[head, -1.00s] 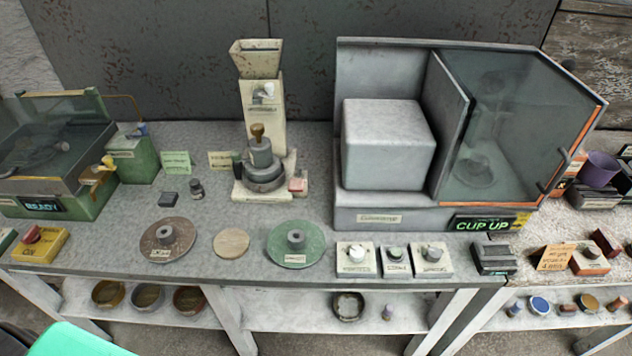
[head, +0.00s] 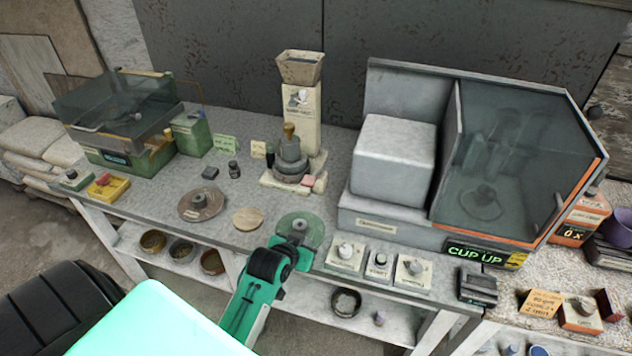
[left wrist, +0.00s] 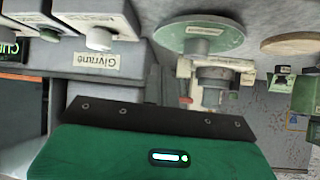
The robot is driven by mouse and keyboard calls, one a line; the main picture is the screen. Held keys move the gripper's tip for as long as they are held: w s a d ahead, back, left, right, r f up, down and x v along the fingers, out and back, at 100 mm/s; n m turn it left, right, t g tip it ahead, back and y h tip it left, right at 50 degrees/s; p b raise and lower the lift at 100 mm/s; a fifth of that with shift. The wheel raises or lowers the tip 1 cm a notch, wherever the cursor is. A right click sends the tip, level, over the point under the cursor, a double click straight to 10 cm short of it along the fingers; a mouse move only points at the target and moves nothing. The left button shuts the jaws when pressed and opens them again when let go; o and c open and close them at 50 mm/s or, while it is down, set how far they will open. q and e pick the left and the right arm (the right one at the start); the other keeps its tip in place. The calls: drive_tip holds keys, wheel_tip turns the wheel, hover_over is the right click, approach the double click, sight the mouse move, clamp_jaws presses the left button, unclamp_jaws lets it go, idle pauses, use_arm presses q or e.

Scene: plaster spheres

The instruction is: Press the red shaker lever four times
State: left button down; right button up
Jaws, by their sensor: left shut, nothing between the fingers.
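No part is clearly recognisable as the red shaker lever. My left gripper (head: 294,246) is shut and empty, at the bench's front edge by the green disc (head: 312,228). Its fingertips are hard to make out. In the left wrist view the green disc (left wrist: 185,35) is near my green hand. My right gripper is not in view.
A grey machine with a "CUP UP" display (head: 478,255) fills the bench's right side. Three knob boxes, including one (head: 345,257), line the front edge. A cream grinder-like device (head: 302,115) stands behind. A yellow box with a red knob (head: 106,187) sits far left.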

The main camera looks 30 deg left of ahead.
use_arm(q)
drive_tip(key=w+a+r+n+t, duration=0.1)
drive_tip(key=w+a+r+t, duration=0.1)
drive_tip(key=w+a+r, duration=0.35)
wheel_tip(320, 180, up, 5)
drive_tip(key=n+t+y+p, duration=0.1)
drive_tip(key=t+y+p, duration=0.1)
drive_tip(key=p, duration=0.2)
hover_over(315, 177)
drive_tip(key=s, duration=0.4)
drive_tip(key=shift+s+a+f+p, duration=0.15)
drive_tip(key=shift+f+p, duration=0.15)
drive_tip(key=shift+f, duration=0.45)
drive_tip(key=shift+a+f+p, duration=0.1)
drive_tip(key=shift+f+p, duration=0.15)
drive_tip(key=shift+f, duration=0.55)
drive_tip(key=shift+s+a+f+p, duration=0.15)
drive_tip(key=shift+f+p, duration=0.15)
drive_tip(key=shift+f, duration=0.45)
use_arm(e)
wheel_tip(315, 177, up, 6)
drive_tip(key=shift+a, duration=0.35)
